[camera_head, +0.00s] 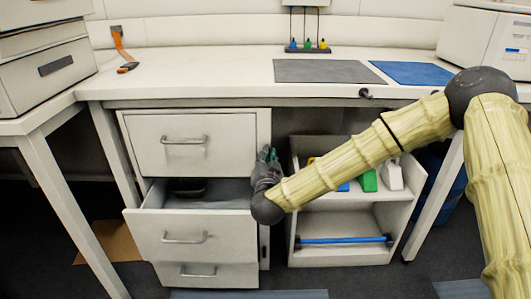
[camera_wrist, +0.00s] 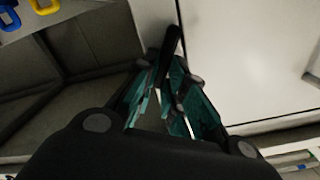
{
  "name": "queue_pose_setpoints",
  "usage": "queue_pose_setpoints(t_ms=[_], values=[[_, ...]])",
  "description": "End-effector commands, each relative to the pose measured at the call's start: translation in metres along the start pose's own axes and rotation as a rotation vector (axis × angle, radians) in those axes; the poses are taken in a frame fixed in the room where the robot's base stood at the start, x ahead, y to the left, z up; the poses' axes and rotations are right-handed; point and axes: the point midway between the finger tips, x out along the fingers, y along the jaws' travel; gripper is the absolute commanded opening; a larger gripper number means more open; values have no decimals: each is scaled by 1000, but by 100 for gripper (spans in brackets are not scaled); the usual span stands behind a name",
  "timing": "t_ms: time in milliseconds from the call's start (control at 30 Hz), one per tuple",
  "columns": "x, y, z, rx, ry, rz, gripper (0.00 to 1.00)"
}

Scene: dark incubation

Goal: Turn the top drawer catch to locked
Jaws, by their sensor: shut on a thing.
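The top drawer (camera_head: 160,155) is shut, with its grey bar handle (camera_head: 184,140) on a white front. The catch, a small black lever (camera_wrist: 172,42), sits on the white cabinet frame beside a large white front panel (camera_wrist: 250,60) in the wrist view. My gripper (camera_head: 267,156) is at the frame post right of the top drawer. In the wrist view my gripper (camera_wrist: 170,82) has its teal-padded fingers closed around the near part of the lever, whose far end sticks out past the fingertips. In the head view my gripper hides the catch.
The middle drawer (camera_head: 170,226) stands open below, with a dark item (camera_head: 188,187) inside. The bottom drawer (camera_head: 215,272) is under it. An open shelf unit (camera_head: 345,220) with coloured items stands right of my gripper. The white worktop (camera_head: 215,75) is above.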

Motion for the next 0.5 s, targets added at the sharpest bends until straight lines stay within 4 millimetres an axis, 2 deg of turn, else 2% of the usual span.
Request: queue_pose_setpoints(t_ms=[500], values=[[0,10,2,489,0,4,0]])
